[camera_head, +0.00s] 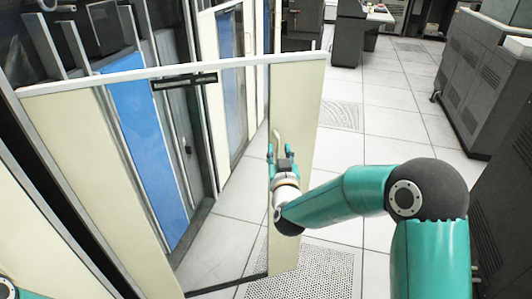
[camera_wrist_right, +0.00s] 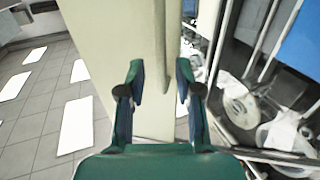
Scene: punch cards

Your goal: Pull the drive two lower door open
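The drive's lower door (camera_head: 305,110) is a cream frame around a clear middle, swung out from the cabinet over the floor. A small handle (camera_head: 277,140) is on its right stile. My right gripper (camera_head: 281,152) is at that stile, just below the handle's upper part. In the right wrist view the two fingers of my right gripper (camera_wrist_right: 160,85) are apart, with the cream stile (camera_wrist_right: 110,50) and a vertical bar-like part beyond and between them. I cannot tell whether they touch. My left gripper is out of view.
Behind the door a blue panel (camera_head: 145,140) and dark cabinet interior show. A disc (camera_wrist_right: 238,105) shows in the right wrist view. Grey cabinets (camera_head: 485,80) stand at the right. A desk (camera_head: 362,30) stands at the back. The tiled floor (camera_head: 385,120) between is clear.

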